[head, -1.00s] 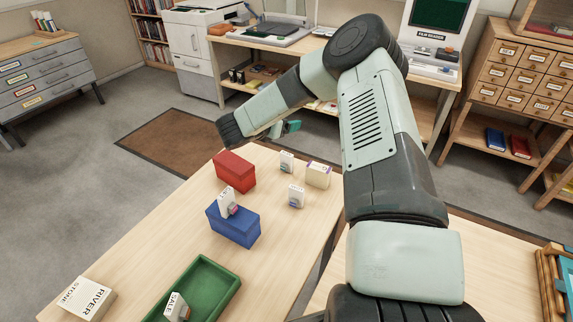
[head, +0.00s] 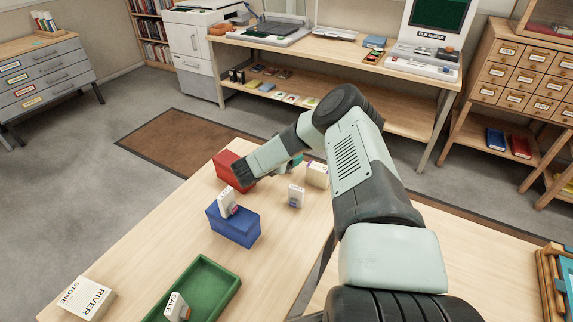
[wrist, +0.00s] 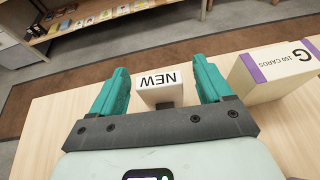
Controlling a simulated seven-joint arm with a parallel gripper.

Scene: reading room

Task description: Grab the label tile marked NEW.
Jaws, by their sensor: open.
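The label tile marked NEW (wrist: 158,92) is a small white block standing on the light wooden table. In the wrist view its lettering appears upside down. My gripper (wrist: 162,74) is open, with one teal finger on each side of the tile and a visible gap on both sides. In the head view my gripper (head: 297,160) is low over the far end of the table, mostly behind my wrist, and the NEW tile is hidden there.
A card box (wrist: 268,78) with purple edges stands close right of my gripper. A red box (head: 226,168), a blue box (head: 236,228) bearing a white tile (head: 227,202), another white tile (head: 296,196), a green tray (head: 213,280) with a SALE tile (head: 174,304), and a RIVER STONE box (head: 86,298) share the table.

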